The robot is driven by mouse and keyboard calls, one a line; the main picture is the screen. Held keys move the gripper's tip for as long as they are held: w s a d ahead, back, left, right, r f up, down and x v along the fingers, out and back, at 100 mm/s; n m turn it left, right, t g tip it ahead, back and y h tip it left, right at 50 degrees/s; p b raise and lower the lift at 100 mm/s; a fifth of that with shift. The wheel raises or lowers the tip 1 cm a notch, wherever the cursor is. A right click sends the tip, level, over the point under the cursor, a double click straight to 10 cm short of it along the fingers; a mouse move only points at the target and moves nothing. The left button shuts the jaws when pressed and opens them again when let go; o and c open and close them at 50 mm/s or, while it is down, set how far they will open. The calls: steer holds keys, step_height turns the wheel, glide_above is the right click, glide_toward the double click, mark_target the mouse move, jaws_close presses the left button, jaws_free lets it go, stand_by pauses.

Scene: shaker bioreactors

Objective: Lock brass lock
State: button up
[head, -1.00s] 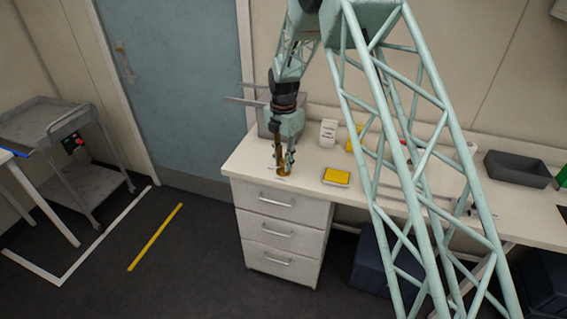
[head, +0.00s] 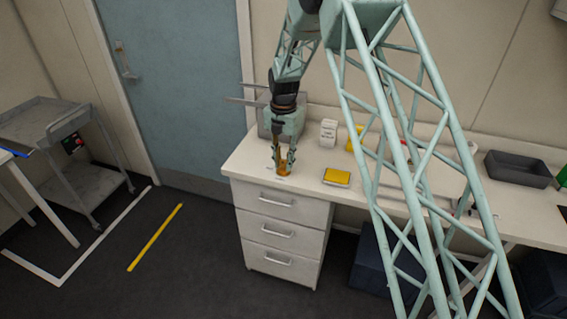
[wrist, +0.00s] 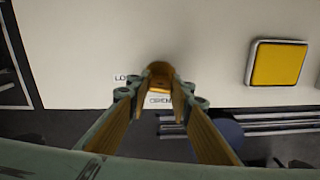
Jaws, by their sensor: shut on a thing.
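The brass lock (wrist: 159,71) is a small rounded brass piece on the white bench top, near its front left corner in the head view (head: 284,171). My gripper (head: 284,163) points straight down over it. In the wrist view my gripper (wrist: 160,98) has its two fingers on either side of the lock, shut on it. An "OPEN" label (wrist: 160,100) shows between the fingers. A second label (wrist: 120,78), starting with "LO", is partly hidden by the left finger.
A yellow-topped square pad (head: 337,176) lies to the right on the bench. A white box (head: 328,133) stands behind it, and a dark grey tray (head: 517,169) sits far right. The bench's front edge, above the drawers (head: 278,233), is close to the lock.

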steer(key=shift+s+f+n, duration=0.15)
steer(key=shift+n, duration=1.05)
steer(key=o, duration=0.9)
steer(key=shift+o, duration=0.2)
steer(key=shift+r, duration=0.2)
step_height(320, 180, up, 12)
steer(key=shift+f, duration=0.1)
